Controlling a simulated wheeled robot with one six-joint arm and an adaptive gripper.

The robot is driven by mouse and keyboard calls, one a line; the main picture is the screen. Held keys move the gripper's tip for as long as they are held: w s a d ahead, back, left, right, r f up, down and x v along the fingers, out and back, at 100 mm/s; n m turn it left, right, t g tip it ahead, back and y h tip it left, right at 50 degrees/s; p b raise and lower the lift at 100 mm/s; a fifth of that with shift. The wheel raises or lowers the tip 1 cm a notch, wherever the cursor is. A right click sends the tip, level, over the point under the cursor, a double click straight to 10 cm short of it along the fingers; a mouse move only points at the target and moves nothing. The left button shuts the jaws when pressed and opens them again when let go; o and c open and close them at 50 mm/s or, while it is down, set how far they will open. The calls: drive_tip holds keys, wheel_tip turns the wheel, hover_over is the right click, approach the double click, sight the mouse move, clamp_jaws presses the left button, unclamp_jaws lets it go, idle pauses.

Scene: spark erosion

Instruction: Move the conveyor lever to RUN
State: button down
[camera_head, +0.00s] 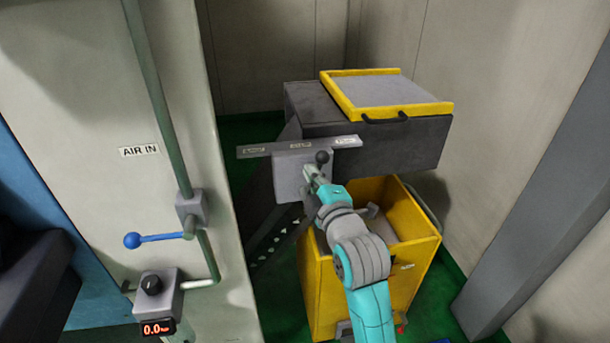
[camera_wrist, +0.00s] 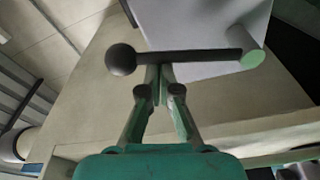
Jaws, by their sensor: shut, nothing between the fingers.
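The conveyor lever has a dark ball knob (camera_head: 322,157) and stands on a grey box (camera_head: 290,170) on the front of the dark conveyor housing. A label strip (camera_head: 255,151) with several small labels runs above the box; I cannot read which is RUN. In the wrist view the lever rod (camera_wrist: 185,58) lies across the picture, with its ball (camera_wrist: 121,60) at the left and its pivot (camera_wrist: 252,54) at the right. My gripper (camera_head: 311,172) is shut and empty. Its fingertips (camera_wrist: 160,70) are at the rod, near the ball; I cannot tell if they touch.
A yellow bin (camera_head: 325,285) stands below the conveyor, under my arm. A yellow-framed lid (camera_head: 385,92) tops the housing. At left, a pale panel carries a pipe with a blue-handled valve (camera_head: 160,238) and a regulator reading 0.0 (camera_head: 157,328). A grey post (camera_head: 530,190) stands at right.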

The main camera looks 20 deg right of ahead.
drive_tip(key=shift+s+d+f+m, duration=0.1)
drive_tip(key=shift+d+f+m, duration=0.1)
drive_tip(key=shift+d+m, duration=0.5)
drive_tip(key=shift+s+d+f+m, duration=0.1)
drive_tip(key=shift+d+f+m, duration=0.05)
drive_tip(key=shift+d+m, duration=0.5)
drive_tip(key=shift+d, duration=0.1)
